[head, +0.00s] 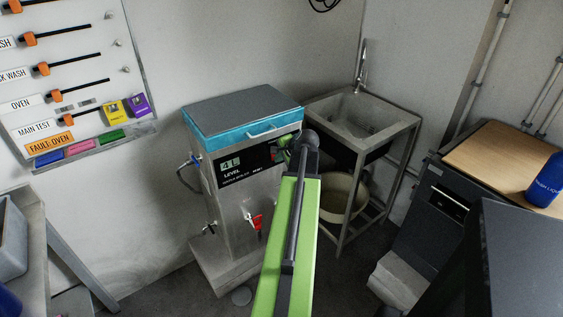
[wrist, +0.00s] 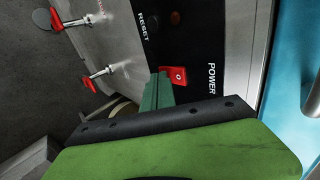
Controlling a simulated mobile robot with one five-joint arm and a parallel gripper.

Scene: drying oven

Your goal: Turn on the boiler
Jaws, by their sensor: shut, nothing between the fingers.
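The boiler (head: 224,193) is a tall grey metal unit with a blue lid and a black front panel reading "4 L LEVEL". In the wrist view its black panel (wrist: 203,45) fills the upper right. A red power switch (wrist: 179,76) sits beside the word POWER. My gripper (head: 281,156) is at the right part of the panel and hides the switch in the head view. In the wrist view the green fingertips (wrist: 160,80) are shut and empty, right beside the switch. I cannot tell whether they touch it, or whether the switch is on.
Red-handled taps (wrist: 95,76) stick out from the boiler's lower front. A sink (head: 365,122) stands right of the boiler, with a bucket (head: 343,192) beneath. A dark cabinet with a wooden top (head: 500,150) is at the right. A tag board (head: 75,85) hangs at the left.

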